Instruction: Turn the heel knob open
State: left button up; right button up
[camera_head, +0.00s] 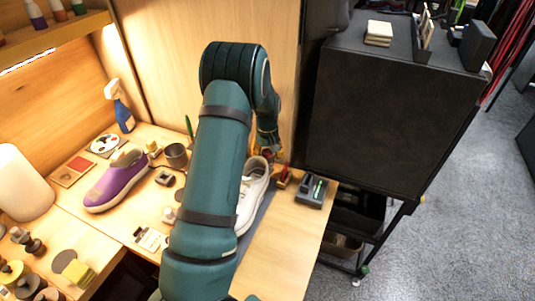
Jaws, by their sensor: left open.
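My left arm reaches up across the middle of the view, and its left gripper (267,147) points down at the far end of the white sneaker (253,190). The gripper is small and partly hidden by its own wrist; it is open. A small red and yellow fixture (283,175) stands just beyond the sneaker, right below and to the right of the gripper. It may be the heel knob, but I cannot tell for sure, nor whether the fingers touch it. My arm hides much of the sneaker's left side. My right gripper is not in view.
A dark device (312,191) lies right of the sneaker. A black cabinet (395,105) rises close on the right. The bench front right is clear.

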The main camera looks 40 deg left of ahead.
pick_arm(q)
grip_shut()
jog(key=shift+r+n+p, duration=0.1)
jog(key=shift+n+p, duration=0.45)
jog(key=shift+n, duration=1.45)
jog(key=shift+p, duration=0.3)
jog(key=shift+n+p, duration=0.4)
jog(key=shift+n, duration=0.4)
jog(key=shift+n+p, duration=0.45)
jog(key=shift+n, duration=0.75)
